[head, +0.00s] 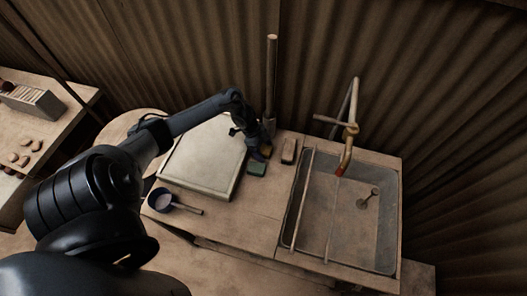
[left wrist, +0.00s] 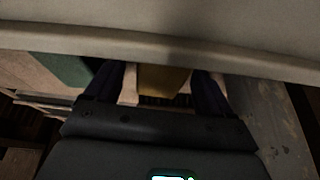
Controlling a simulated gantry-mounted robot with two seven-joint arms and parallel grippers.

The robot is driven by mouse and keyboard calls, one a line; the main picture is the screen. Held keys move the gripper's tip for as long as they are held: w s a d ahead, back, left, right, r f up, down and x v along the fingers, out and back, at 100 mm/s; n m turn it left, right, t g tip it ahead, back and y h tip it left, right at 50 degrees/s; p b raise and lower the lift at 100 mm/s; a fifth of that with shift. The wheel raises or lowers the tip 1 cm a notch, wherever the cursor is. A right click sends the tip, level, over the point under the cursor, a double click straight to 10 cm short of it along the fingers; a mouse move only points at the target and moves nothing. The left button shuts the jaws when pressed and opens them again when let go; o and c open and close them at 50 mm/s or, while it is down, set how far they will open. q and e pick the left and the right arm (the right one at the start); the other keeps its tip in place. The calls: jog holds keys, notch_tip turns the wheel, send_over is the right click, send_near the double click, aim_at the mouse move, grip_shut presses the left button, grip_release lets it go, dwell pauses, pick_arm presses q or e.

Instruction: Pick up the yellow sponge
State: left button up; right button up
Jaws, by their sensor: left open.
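The yellow sponge (head: 267,150) is a small block on the counter between the tray and the sink, partly hidden by my left gripper (head: 259,154). In the left wrist view the yellow sponge (left wrist: 163,82) lies between the two dark fingers of my left gripper (left wrist: 158,78). My right gripper is not in view.
A brown block (head: 289,151) lies close on the right. An upright post (head: 271,80) stands behind. The sink (head: 385,235) with its tap (head: 350,135) is at right. A pale tray (head: 203,155) and dark-rimmed pan (head: 161,199) are at left. The front counter (head: 245,215) is clear.

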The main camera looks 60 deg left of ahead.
aim_at(268, 150)
pick_arm(q)
jog(key=c, duration=1)
jog(key=shift+c, duration=0.2)
jog(key=shift+r, duration=0.1)
jog(key=shift+r, duration=0.4)
notch_tip(268, 150, up, 4)
jog(key=shift+d+f+p, duration=0.1)
jog(key=shift+f+p, duration=0.05)
jog(key=shift+p, duration=0.6)
jog(key=s+d+r+p, duration=0.3)
jog(key=d+r, duration=0.3)
jog(key=d, duration=0.4)
jog(key=shift+s+d+r, duration=0.15)
jog(key=shift+s+d, duration=0.2)
jog(key=shift+s, duration=0.3)
